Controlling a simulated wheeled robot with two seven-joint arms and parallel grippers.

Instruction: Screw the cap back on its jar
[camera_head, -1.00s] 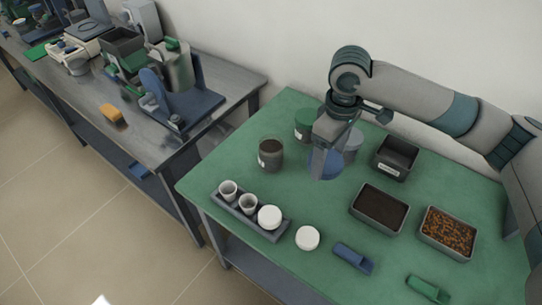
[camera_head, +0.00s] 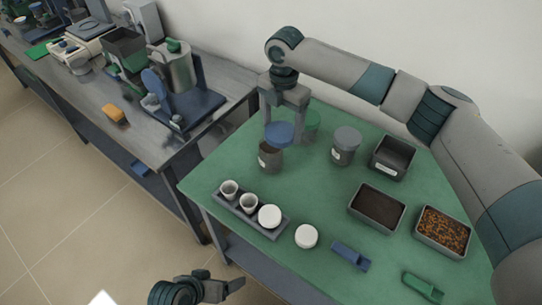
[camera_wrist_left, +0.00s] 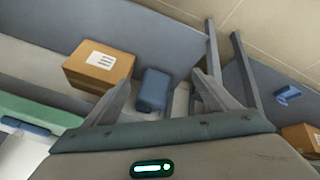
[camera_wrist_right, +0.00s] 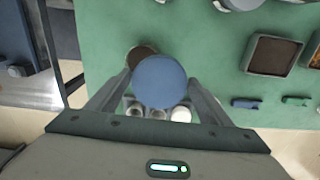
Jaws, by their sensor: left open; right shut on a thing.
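The open jar (camera_head: 270,160), clear with dark contents and a white label, stands at the back left of the green table. My right gripper (camera_head: 282,128) is shut on the blue cap (camera_head: 279,134), holding it above the jar, slightly to its right in the head view. In the right wrist view the cap (camera_wrist_right: 160,82) sits between the fingers and partly hides the dark jar opening (camera_wrist_right: 141,56), so the two are not fully lined up. My left gripper (camera_head: 234,287) is open and empty in front of the table, low in the head view.
A green-lidded jar (camera_head: 312,121) stands close behind the cap and a grey-lidded jar (camera_head: 346,146) to the right. A rack (camera_head: 275,233) with white cups, a white lid (camera_head: 306,236), trays and scoops lie nearer. A box (camera_wrist_left: 99,70) shows below in the left wrist view.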

